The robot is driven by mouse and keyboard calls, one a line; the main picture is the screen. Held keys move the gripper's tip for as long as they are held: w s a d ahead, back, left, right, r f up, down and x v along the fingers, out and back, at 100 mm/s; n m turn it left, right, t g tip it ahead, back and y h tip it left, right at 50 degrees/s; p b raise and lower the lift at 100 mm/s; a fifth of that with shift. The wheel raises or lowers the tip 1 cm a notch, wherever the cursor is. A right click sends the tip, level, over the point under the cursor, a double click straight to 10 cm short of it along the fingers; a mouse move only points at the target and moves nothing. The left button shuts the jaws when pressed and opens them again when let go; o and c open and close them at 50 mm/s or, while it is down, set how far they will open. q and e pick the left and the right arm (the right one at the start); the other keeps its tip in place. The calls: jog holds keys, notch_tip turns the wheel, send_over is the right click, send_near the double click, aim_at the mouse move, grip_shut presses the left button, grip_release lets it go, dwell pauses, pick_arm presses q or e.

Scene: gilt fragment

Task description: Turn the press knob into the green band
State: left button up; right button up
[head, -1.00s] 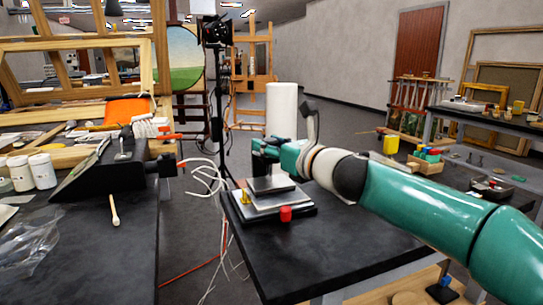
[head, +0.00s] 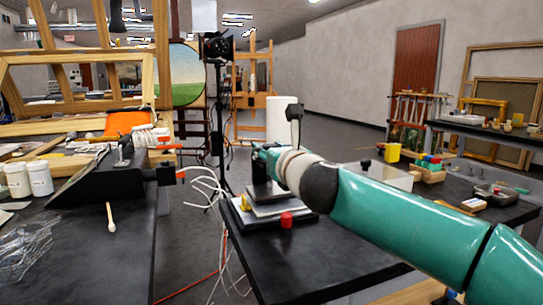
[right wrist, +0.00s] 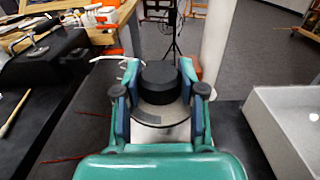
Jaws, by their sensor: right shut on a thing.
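The press (head: 270,212) stands on the black table, a stack of pale and dark plates with a red knob-like piece (head: 286,220) at its front and a small yellow piece (head: 245,203) at its left. My right gripper (head: 263,160) is over the press, its fingertips partly hidden by my wrist. In the right wrist view my right gripper (right wrist: 158,76) has its two fingers on either side of a round black knob (right wrist: 158,88), shut on it. A pale dial plate (right wrist: 163,113) with a grey arc lies under the knob. I cannot make out a green band. My left gripper is not in view.
A tall white cylinder (head: 281,120) stands behind the press. A pale box (head: 390,176) is right of my arm, also at the right in the right wrist view (right wrist: 285,125). White cables (head: 205,188) hang left of the press. The table front is clear.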

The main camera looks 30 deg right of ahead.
jog(key=shift+a+f+m+g+h+b, duration=0.1)
jog(key=shift+a+m+g+h+b, duration=0.15)
jog(key=shift+m+h+b, duration=0.55)
jog(key=m+g+h, duration=0.1)
jog(key=h, duration=0.2)
jog(key=shift+w+m, duration=0.1)
jog(key=shift+m, duration=0.2)
jog(key=m+g+h, duration=0.1)
jog(key=m+g+h+p, duration=0.1)
jog(key=g+h, duration=0.1)
jog(key=m+g+h, duration=0.1)
jog(key=m+h, duration=0.1)
jog(key=shift+d+r+g, duration=0.2)
jog(key=shift+r+g, duration=0.05)
jog(key=shift+d+m+g, duration=0.1)
jog(key=shift+m+g, duration=0.2)
jog(key=o, duration=1.2)
jog(key=shift+c, duration=0.2)
jog(key=shift+f, duration=0.1)
